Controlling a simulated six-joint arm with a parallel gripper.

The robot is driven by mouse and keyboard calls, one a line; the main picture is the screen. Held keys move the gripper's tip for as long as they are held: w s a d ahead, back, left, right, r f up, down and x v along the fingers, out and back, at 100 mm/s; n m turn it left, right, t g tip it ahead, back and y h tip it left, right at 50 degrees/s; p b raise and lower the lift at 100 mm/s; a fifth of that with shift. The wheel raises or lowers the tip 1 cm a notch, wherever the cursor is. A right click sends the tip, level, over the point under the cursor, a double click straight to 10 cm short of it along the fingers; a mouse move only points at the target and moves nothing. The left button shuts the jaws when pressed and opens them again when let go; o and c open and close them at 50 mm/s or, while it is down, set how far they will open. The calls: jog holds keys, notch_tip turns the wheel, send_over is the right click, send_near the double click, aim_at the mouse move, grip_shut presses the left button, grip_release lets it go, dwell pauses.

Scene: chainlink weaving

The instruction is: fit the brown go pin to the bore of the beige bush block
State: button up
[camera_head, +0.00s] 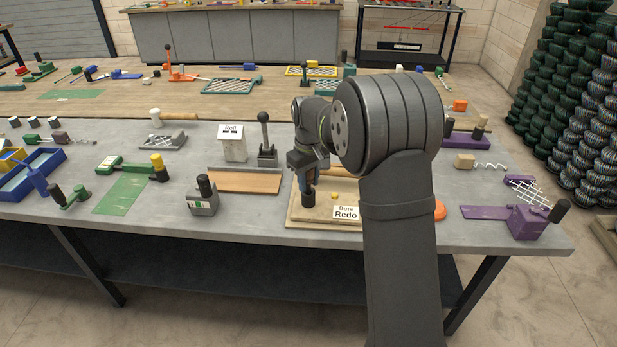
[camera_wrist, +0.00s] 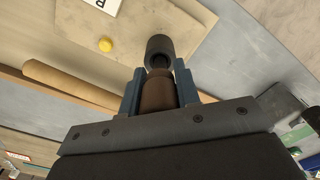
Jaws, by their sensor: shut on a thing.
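My gripper (camera_head: 308,180) points down over the beige block (camera_head: 300,219) at the front of the grey bench. In the wrist view, my gripper (camera_wrist: 158,88) is shut on the brown go pin (camera_wrist: 158,94), with a blue-grey finger on each side. A dark neck shows at the pin's far end, in line with a dark grey cylinder (camera_wrist: 160,46). That cylinder also shows below my gripper in the head view (camera_head: 308,198), over the block. I cannot tell whether it belongs to the pin or the block, nor whether the pin is in the bore.
A small yellow knob (camera_head: 335,196) and a "Bore Redo" sign (camera_head: 346,212) are on the block close by. A wooden roller (camera_wrist: 70,83) lies behind it.

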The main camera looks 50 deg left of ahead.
jog(key=shift+f, duration=0.75)
jog(key=shift+r, duration=0.1)
jog(key=shift+r, duration=1.4)
jog(key=shift+f, duration=0.4)
jog(key=shift+f, duration=1.05)
jog(key=shift+f, duration=0.1)
jog(key=o, duration=1.1)
jog(key=shift+f, duration=0.1)
jog(key=shift+c, duration=0.2)
notch_tip(320, 180, up, 18)
